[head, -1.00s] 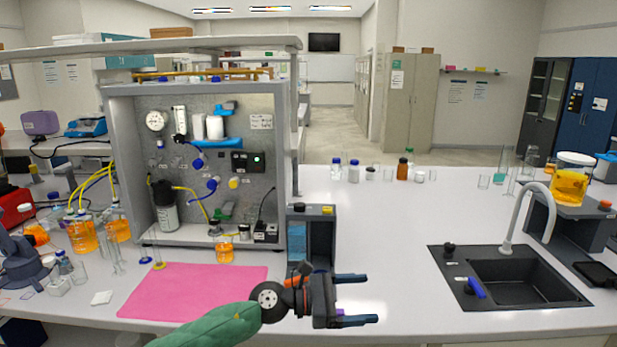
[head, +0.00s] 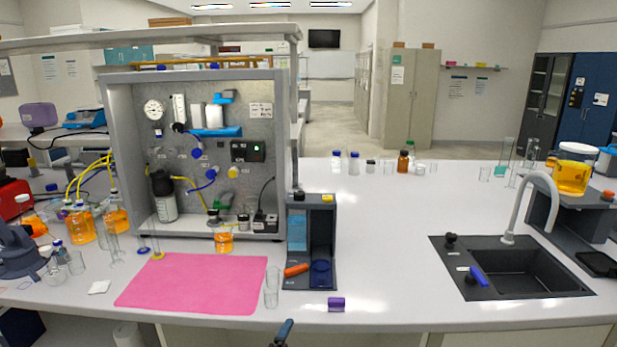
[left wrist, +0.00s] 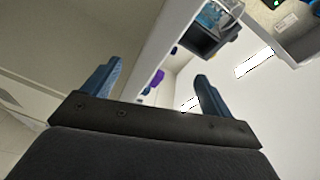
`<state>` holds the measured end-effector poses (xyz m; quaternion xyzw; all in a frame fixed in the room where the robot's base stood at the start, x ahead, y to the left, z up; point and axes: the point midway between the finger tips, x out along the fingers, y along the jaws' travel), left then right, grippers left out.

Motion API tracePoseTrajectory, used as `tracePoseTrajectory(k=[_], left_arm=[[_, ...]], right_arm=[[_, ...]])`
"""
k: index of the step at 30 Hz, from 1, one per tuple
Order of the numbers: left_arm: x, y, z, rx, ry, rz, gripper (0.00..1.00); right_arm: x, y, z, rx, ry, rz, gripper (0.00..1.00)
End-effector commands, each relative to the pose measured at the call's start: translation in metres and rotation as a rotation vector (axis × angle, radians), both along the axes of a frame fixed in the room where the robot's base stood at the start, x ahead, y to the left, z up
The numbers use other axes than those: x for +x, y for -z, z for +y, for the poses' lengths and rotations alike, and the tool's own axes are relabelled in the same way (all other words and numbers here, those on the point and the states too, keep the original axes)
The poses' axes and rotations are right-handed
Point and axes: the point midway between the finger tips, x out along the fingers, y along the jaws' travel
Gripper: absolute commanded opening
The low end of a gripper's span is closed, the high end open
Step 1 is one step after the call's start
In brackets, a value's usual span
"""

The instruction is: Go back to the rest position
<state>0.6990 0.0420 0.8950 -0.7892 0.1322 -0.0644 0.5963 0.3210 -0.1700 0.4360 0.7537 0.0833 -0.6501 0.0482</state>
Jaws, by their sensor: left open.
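My left gripper (left wrist: 158,88) is open and empty in the left wrist view, with its two blue fingers spread wide. In the head view only a dark blue fingertip of my left gripper (head: 283,332) shows at the bottom edge, below the front of the bench. The rest of that arm is out of the picture. My right gripper is in neither view.
The white bench (head: 400,265) has a pink mat (head: 195,283), clear glassware (head: 271,287), a dark stand (head: 297,212) and a small purple block (head: 336,304) near its front edge. The rig panel (head: 180,185) stands behind. A sink (head: 515,270) is at right.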

Motion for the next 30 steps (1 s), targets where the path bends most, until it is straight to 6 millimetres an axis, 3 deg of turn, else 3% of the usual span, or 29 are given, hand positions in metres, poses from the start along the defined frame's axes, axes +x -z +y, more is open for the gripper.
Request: tracePoseTrajectory(k=[1,8,14,18,24,27,30], left_arm=[[-0.01,0.029,0.01,-0.053,-0.046,0.087,0.85],[-0.072,0.149,0.056,-0.296,-0.28,0.49,0.85],[-0.159,0.246,0.087,-0.483,-0.509,0.832,0.85],[-0.235,0.304,0.103,-0.597,-0.681,1.065,0.85],[-0.331,0.354,0.115,-0.708,-0.89,1.322,0.85],[-0.36,0.364,0.117,-0.737,-0.953,1.394,0.85],[-0.375,0.369,0.119,-0.751,-0.985,1.431,0.85]], right_arm=[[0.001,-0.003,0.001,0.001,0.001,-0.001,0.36],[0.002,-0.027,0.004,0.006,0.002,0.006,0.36],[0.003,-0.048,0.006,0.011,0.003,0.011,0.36],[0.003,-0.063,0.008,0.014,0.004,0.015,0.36],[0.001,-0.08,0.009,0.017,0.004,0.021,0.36],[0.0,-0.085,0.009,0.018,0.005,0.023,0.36],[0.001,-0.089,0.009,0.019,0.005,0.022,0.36]])
